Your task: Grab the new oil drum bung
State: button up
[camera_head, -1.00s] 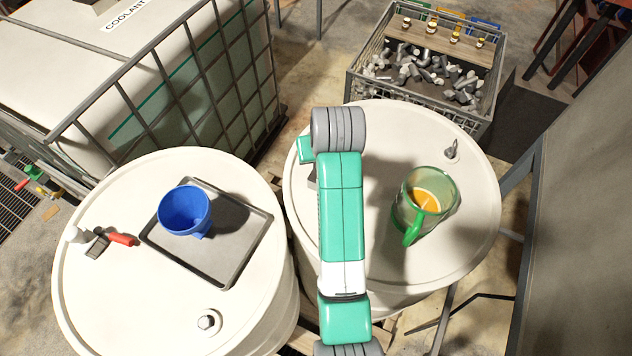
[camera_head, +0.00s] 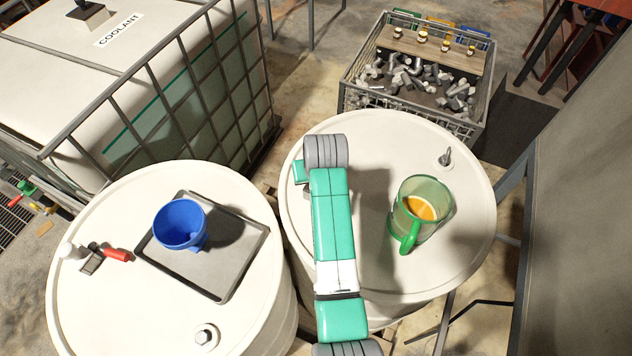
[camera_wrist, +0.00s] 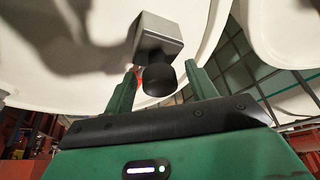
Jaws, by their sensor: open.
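In the wrist view, a black round plug (camera_wrist: 160,80) sits against a grey metal block (camera_wrist: 158,38) above a white drum top. I take the plug for the new bung, but cannot be sure. My gripper (camera_wrist: 161,72) is open, with a green finger on either side of the plug; I cannot tell whether they touch it. In the head view, my arm hides the plug and most of my gripper over the right drum (camera_head: 400,145). A bolt-like metal fitting (camera_head: 205,337) sits on the left drum (camera_head: 120,300), and a small metal fitting (camera_head: 445,157) on the right one.
A green glass jug (camera_head: 420,208) with orange liquid stands right of my arm. On the left drum are a blue cup-like container (camera_head: 180,223) on a tray (camera_head: 225,290) and a red-handled tool (camera_head: 116,254). A wire crate of metal parts (camera_head: 345,100) stands behind.

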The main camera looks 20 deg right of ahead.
jog(key=c, duration=1.1)
jog(key=shift+r, duration=0.1)
